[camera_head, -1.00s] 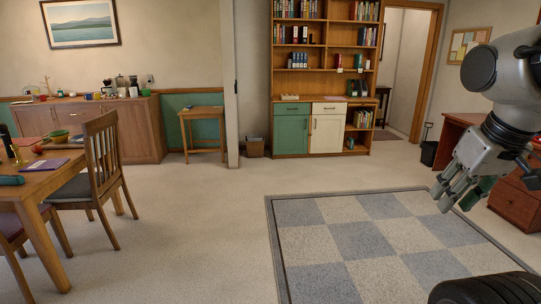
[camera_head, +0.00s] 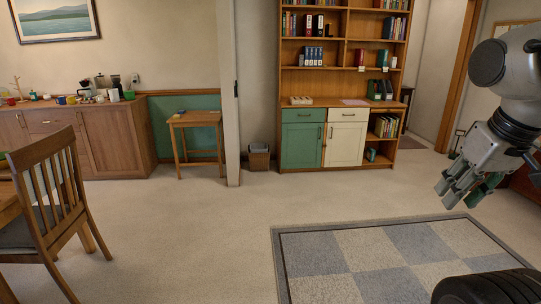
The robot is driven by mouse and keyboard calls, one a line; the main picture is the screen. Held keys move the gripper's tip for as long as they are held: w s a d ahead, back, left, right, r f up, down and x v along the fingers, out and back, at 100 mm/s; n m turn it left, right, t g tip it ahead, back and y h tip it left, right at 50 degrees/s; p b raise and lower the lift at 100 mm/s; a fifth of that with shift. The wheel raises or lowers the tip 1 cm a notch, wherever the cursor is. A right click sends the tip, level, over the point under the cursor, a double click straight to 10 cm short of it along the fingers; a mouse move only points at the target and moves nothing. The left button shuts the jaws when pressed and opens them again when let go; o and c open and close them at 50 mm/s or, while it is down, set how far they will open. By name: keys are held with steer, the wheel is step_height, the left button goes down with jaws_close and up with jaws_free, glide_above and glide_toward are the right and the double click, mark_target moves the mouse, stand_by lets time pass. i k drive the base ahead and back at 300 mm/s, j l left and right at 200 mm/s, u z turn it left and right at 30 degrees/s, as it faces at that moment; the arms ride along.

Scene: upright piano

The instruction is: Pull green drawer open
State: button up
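The green drawer (camera_head: 303,115) sits at the top of the green section of the bookcase's lower cabinet, above a green door (camera_head: 302,146). It looks closed, and a small dark handle shows on its front. My gripper (camera_head: 462,192) hangs at the right side of the view, pointing down and left, far in front of the cabinet. Nothing shows held in it. Its fingers overlap in this view, so how far apart they are is unclear.
A cream drawer and door (camera_head: 345,143) stand right of the green ones. A checkered rug (camera_head: 375,256) lies ahead on open carpet. A waste bin (camera_head: 259,158) and small wooden table (camera_head: 197,121) stand left of the bookcase (camera_head: 272,70). A chair (camera_head: 50,190) is at the left.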

mark_target(289, 115)
steer(key=i, duration=5.7)
